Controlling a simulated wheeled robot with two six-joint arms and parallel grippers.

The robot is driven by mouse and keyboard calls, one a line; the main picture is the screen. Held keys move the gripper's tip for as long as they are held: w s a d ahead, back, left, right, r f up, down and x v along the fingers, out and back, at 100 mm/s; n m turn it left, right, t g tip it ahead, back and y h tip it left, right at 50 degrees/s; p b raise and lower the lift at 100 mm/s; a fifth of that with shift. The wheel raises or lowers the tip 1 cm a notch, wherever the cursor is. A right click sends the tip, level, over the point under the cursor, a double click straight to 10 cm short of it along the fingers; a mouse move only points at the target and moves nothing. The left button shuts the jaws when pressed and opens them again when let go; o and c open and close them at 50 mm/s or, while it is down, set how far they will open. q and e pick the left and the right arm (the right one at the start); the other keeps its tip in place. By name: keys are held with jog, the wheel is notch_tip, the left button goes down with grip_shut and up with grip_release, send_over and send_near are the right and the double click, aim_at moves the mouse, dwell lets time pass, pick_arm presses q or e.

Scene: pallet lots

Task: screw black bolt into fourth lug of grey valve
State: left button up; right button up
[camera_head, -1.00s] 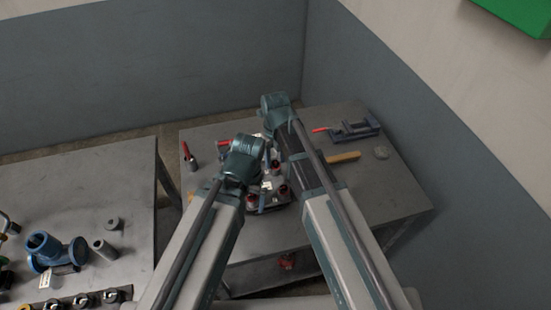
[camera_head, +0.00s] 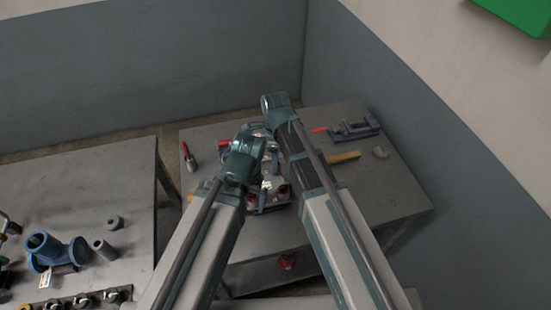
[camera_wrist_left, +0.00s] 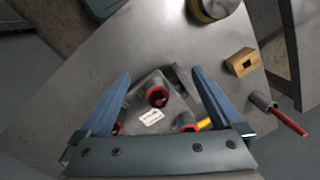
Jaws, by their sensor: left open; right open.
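My left gripper (camera_wrist_left: 155,95) is open, with its two blue fingers apart. Between them and beyond lies a grey block with red-ringed round ports (camera_wrist_left: 157,96) and a white label (camera_wrist_left: 150,117). In the head view the left gripper (camera_head: 268,178) is over the far table, partly covering this block. My right gripper (camera_head: 277,118) is above and to the right of the left one, its fingers mostly hidden by its own wrist. I cannot make out the black bolt, or tell for certain whether the block is the grey valve. Neither gripper visibly holds anything.
A vise (camera_head: 357,130) and a yellow-brown bar (camera_head: 343,158) lie at the right of the far table. A red-handled tool (camera_head: 190,155) stands at its left. The near table holds a blue pipe fitting (camera_head: 55,252) and grey cylinders. The far table's front right is clear.

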jog(key=n, duration=0.5)
jog(key=shift+n, duration=0.4)
jog(key=n, duration=0.6)
jog(key=shift+n, duration=0.4)
jog(key=shift+c, duration=0.2)
grip_shut()
